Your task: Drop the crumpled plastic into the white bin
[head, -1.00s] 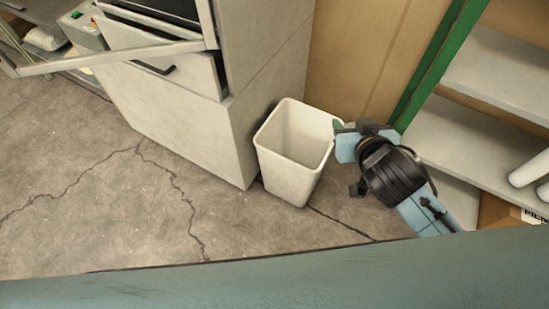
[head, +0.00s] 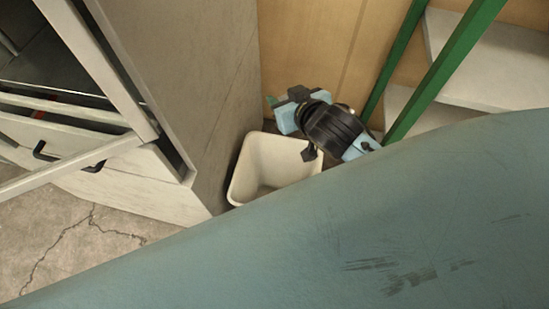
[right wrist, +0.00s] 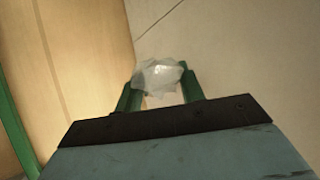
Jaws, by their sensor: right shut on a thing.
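The white bin (head: 250,165) stands on the floor beside the grey cabinet in the head view. Its inside looks empty where I can see it, and its near right part is hidden by my own body. My right gripper (head: 271,103) is above the bin's far rim, near the cabinet side. In the right wrist view, my right gripper (right wrist: 160,90) is shut on the crumpled plastic (right wrist: 158,74), a clear whitish wad between the green fingers. The plastic is hidden in the head view. My left gripper is not in view.
The grey machine cabinet (head: 195,75) with an open frame and drawer stands left of the bin. A green-framed shelf (head: 480,60) stands at the right. A wooden panel (head: 310,50) is behind. Cracked floor (head: 80,235) is clear at lower left.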

